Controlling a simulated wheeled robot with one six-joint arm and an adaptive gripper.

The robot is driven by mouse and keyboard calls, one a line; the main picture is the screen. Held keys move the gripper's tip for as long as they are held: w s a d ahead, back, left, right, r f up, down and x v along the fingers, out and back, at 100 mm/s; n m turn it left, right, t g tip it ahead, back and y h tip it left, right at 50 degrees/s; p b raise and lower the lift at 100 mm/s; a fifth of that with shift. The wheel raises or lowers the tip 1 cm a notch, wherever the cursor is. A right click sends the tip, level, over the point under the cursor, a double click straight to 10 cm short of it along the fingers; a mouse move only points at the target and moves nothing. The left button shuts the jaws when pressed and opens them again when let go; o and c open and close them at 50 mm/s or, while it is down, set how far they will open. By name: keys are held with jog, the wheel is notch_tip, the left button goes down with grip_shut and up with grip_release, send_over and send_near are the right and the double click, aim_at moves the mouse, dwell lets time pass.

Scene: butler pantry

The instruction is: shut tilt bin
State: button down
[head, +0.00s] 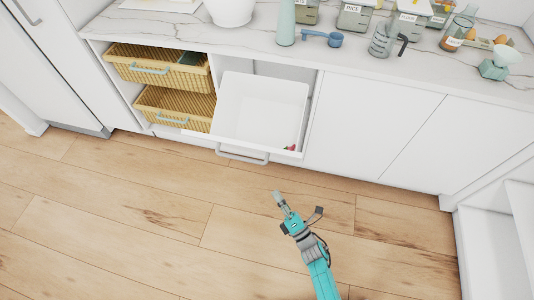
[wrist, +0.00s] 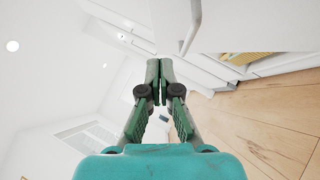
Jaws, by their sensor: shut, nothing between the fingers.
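The white tilt bin (head: 262,108) stands tipped open out of the cabinet front in the head view. I see into its inside, with something small and red-green near its front right corner. Its grey bar handle (head: 243,157) is on the lower front edge. My gripper (head: 277,196) is over the floor in front of the bin, a little right of the handle and apart from it in the head view. In the wrist view the fingers of my gripper (wrist: 159,68) are together and empty. A grey bar, probably the handle (wrist: 190,28), shows just beyond the fingertips there.
Two wicker baskets (head: 155,68) sit in open shelves left of the bin. Closed white cabinet doors (head: 365,125) are to its right. The marble counter (head: 180,28) above holds jars and a blue scoop (head: 322,38). The wooden floor (head: 150,200) is clear.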

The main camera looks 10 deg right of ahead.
aim_at(263, 163)
jog(key=x, duration=0.4)
jog(key=d+x, duration=0.1)
jog(key=x, duration=0.3)
jog(key=d+r+x, duration=0.1)
jog(key=x, duration=0.3)
jog(key=shift+w+a, duration=0.1)
jog(key=shift+w, duration=0.4)
jog(key=shift+w+r, duration=0.3)
jog(key=shift+w, duration=0.1)
